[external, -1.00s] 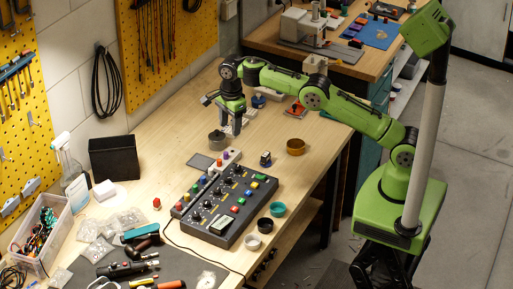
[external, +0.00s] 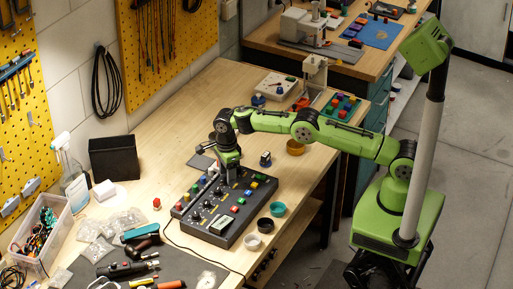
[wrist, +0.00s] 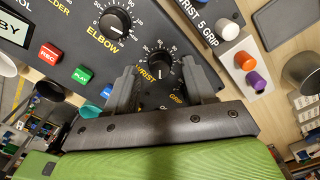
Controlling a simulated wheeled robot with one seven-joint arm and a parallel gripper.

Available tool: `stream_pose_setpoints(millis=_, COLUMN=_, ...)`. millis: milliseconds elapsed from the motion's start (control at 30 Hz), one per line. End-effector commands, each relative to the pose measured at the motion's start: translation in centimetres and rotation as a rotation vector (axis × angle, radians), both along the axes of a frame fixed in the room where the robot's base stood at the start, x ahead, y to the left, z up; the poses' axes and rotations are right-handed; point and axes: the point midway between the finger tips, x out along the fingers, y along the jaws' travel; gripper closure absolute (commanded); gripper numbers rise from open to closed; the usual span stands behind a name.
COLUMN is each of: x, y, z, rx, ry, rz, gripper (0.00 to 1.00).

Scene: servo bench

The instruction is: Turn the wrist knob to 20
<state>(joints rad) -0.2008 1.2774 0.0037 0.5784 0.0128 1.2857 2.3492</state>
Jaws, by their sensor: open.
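The dark control box (external: 222,207) lies on the bench, with knobs and coloured buttons on its top. In the wrist view, the black wrist knob (wrist: 158,64) stands on the panel inside a white dial scale, with yellow "WRIST" lettering beside it. My gripper (wrist: 160,70) is open, with one finger on each side of this knob. I cannot tell whether the fingers touch it, and the knob's exact setting is too small to read. The elbow knob (wrist: 115,22) is at upper left. In the external view, my gripper (external: 231,175) is over the box's far end and hides knobs there.
A pale strip with orange and purple knobs (wrist: 246,62) lies close beside the box. Red and green buttons (wrist: 82,75) are on the panel to the left. Small black and teal bowls (external: 278,209) stand at the box's right side.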

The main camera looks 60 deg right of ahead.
Motion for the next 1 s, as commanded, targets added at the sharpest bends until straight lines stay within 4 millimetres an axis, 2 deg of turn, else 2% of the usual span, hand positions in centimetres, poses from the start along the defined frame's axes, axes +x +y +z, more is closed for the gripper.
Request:
stream_pose_setpoints(millis=133, x=-0.02, y=-0.01, z=-1.19, rx=0.001, ry=0.001, rz=0.000, gripper=0.46)
stream_pose_setpoints(millis=367, x=0.00, y=-0.01, z=-1.31, rx=0.000, ry=0.000, rz=0.000, gripper=0.46)
stream_pose_setpoints(millis=733, x=0.01, y=-0.03, z=-1.27, rx=0.000, ry=0.000, rz=0.000, gripper=1.00)
stream_pose_setpoints(millis=1000, x=0.01, y=-0.02, z=-1.27, rx=0.000, ry=0.000, rz=0.027, gripper=1.00)
